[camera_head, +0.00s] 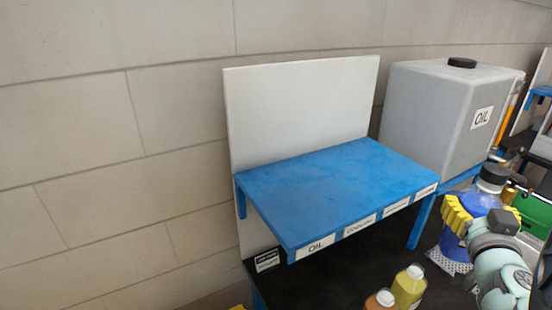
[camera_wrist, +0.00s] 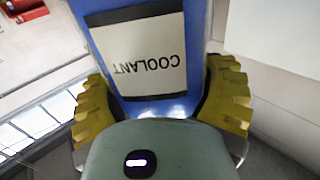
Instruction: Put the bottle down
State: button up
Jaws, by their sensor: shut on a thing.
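A blue bottle (camera_head: 456,222) with a dark cap is at the right of the head view, partly hidden by my gripper and arm. In the wrist view the bottle (camera_wrist: 150,107) fills the middle, with a white COOLANT label upside down in the picture. My gripper (camera_wrist: 165,95) has yellow ribbed fingers on both sides of the bottle and is shut on it. My gripper also shows in the head view (camera_head: 455,215). The blue shelf (camera_head: 325,190) has a bare top and front labels, including OIL and one that seems to read COOLANT. It stands left of the gripper.
A large grey OIL tank (camera_head: 430,115) stands right of the shelf. A white board (camera_head: 300,110) backs the shelf. A green item (camera_head: 534,212) is at the right.

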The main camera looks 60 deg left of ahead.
jog(key=s+a+r+n+g+y+p, duration=0.45)
jog(key=s+a+g+p, duration=0.2)
jog(key=s, duration=0.25)
jog(key=s+a+r+n+g+y+p, duration=0.3)
jog(key=s+a+r+n+g+p, duration=0.25)
jog(key=s+a, duration=0.35)
jog(key=w+a+f+p, duration=0.1)
jog(key=w+a+f, duration=0.1)
jog(key=a, duration=0.4)
jog(key=w+a+f+p, duration=0.1)
jog(key=w+a+f, duration=0.2)
jog(key=w+a, duration=0.2)
jog(key=shift+a+g, duration=0.4)
jog(key=shift+a, duration=0.3)
jog(key=shift+w+f, duration=0.1)
jog(key=shift+f, duration=0.1)
jog(key=o, duration=1.2)
